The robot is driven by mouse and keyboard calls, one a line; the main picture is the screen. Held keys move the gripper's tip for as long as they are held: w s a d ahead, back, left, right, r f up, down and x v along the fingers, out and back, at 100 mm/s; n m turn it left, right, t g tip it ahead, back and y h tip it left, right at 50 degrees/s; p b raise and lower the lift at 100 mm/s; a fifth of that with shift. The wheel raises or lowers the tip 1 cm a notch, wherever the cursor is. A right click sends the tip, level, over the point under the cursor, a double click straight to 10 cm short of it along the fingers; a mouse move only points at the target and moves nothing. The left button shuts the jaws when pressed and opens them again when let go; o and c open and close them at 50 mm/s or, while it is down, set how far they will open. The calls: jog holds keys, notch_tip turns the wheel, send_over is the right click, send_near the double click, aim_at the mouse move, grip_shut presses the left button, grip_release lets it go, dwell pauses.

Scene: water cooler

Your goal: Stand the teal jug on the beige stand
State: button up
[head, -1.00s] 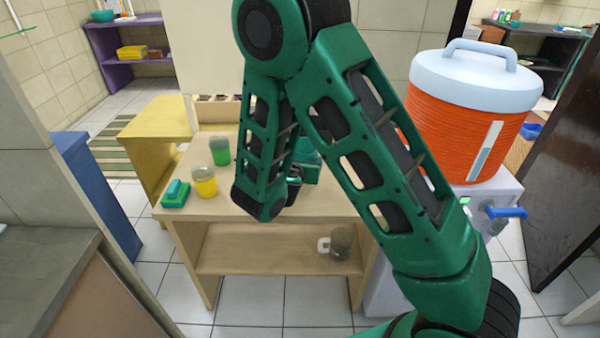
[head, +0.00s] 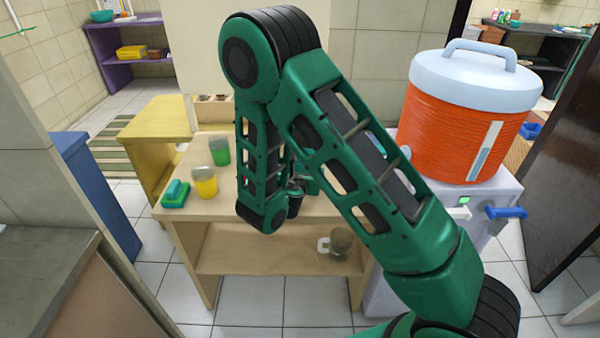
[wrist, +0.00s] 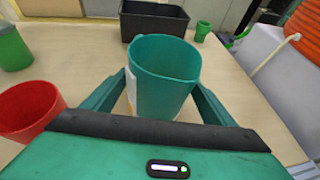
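The teal jug (wrist: 165,72) stands out in the middle of the wrist view, its open rim facing up. My gripper (wrist: 162,90) has one finger on each side of it; whether the fingers press on its wall cannot be told. A white and yellow patch shows low on the jug's left side. Its base is hidden by my gripper. In the head view my arm mostly covers the jug and gripper. A pale beige wooden table (head: 222,207) with a lower shelf is below them; I cannot make out a separate beige stand.
A red cup (wrist: 30,105), a green cup (head: 219,152), a yellow cup (head: 204,183) and a green sponge-like block (head: 175,193) stand left. A dark box (wrist: 153,20) is behind the jug. An orange cooler (head: 465,125) is right. A glass mug (head: 341,242) is on the lower shelf.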

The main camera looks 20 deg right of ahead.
jog(key=shift+o, duration=0.6)
jog(key=shift+s+r, duration=0.1)
jog(key=shift+r, duration=0.05)
jog(key=v, duration=1.2)
